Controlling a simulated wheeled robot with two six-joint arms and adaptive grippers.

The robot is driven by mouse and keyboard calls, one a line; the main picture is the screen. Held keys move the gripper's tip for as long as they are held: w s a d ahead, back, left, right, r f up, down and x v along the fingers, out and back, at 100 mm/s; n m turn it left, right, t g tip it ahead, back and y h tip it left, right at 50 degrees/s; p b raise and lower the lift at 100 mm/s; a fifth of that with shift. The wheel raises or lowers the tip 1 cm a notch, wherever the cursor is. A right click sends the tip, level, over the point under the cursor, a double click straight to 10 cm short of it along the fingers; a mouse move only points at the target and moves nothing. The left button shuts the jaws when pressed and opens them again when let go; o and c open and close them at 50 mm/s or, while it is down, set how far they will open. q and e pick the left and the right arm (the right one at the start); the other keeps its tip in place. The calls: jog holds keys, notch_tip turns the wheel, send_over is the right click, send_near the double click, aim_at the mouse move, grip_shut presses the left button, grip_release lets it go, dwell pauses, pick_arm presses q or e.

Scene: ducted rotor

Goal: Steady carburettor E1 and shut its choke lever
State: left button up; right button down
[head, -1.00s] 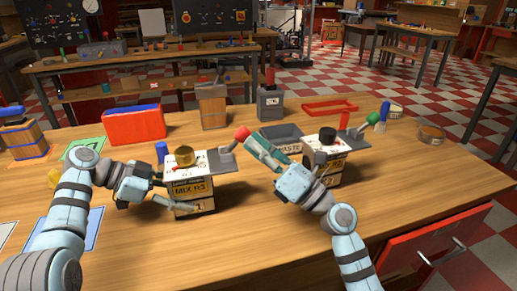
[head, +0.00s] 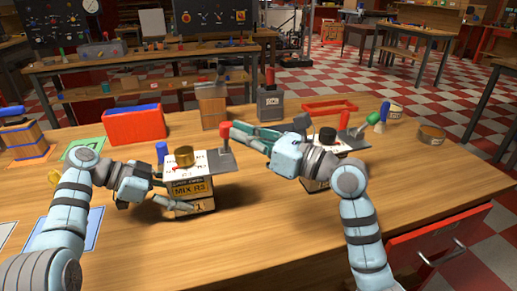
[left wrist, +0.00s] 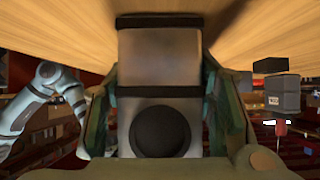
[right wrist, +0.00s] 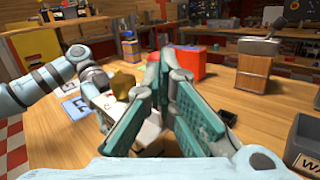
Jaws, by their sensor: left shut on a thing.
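The left carburettor (head: 188,187) is a pale block with a brass cap, a "MIX R3" label and a lower label showing a 1; I take it as E1. My left gripper (head: 174,196) is shut on its body, with a finger on each side in the left wrist view, where a dark round port (left wrist: 160,130) faces me. Its choke lever (head: 224,146), with a red knob, stands nearly upright over the grey plate (head: 218,164). My right gripper (head: 238,132) is shut, its tips at the lever's right side by the knob; contact is hard to tell.
A second carburettor (head: 326,136) with a black cap and green-knobbed lever stands behind my right arm, partly hidden. A red bin (head: 134,127), a wooden box (head: 212,108) and a grey canister (head: 271,103) stand behind.

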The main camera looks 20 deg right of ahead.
jog(key=shift+a+r, duration=0.15)
jog(key=shift+a, duration=0.2)
jog(key=shift+d, duration=0.1)
dwell(0.4)
pick_arm(q)
jog(key=shift+d, duration=0.1)
pick_arm(e)
jog(key=r+v, duration=0.1)
jog(key=v, duration=0.8)
jog(key=shift+s+d, duration=0.3)
jog(key=shift+s, duration=0.1)
jog(key=shift+r, duration=0.1)
pick_arm(q)
jog(key=o, duration=1.6)
jog(key=shift+o, duration=0.2)
